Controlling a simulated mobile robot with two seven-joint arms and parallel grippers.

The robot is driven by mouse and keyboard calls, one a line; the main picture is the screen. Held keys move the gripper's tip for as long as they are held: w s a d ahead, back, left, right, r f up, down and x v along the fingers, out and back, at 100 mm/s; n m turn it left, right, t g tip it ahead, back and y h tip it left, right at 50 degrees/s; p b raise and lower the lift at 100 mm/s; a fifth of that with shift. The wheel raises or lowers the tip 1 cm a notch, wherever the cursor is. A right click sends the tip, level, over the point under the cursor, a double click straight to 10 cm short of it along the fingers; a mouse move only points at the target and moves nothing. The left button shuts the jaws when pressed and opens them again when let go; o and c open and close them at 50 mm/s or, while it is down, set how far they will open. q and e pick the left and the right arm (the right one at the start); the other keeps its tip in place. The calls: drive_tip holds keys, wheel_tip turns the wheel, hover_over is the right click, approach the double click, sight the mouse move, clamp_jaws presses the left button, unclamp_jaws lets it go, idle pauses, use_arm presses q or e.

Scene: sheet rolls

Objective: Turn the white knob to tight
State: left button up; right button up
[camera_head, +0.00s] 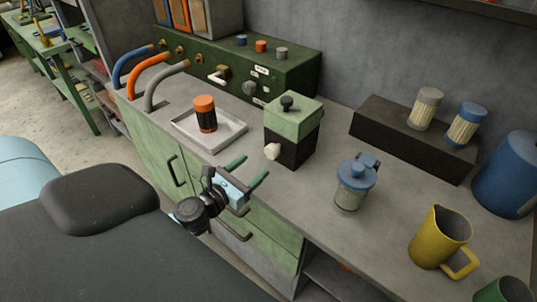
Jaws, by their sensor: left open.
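A white knob (272,151) sticks out from the front left side of a box with a pale green top and dark lower body (294,147). The box stands on the grey counter, with a small black knob on its lid. My left gripper (256,166) has two green fingers spread apart and empty. It is in front of the counter edge, just below the white knob in the picture, and appears apart from it. Any tight marking is too small to tell. My right gripper is not in view.
A grey tray (184,124) with an orange-topped black container (205,113) is left of the box. A blue-lidded jar (355,183) and a yellow jug (441,238) stand to the right. A green machine (239,69) with knobs and a white-handled lever is behind.

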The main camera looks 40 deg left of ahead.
sight(269, 154)
use_arm(q)
drive_tip(key=shift+w+d, duration=0.15)
drive_tip(key=shift+w, duration=1.8)
drive_tip(key=shift+w+d, duration=0.15)
drive_tip(key=shift+w, duration=1.75)
drive_tip(key=c, duration=1)
drive_tip(key=shift+o, duration=0.2)
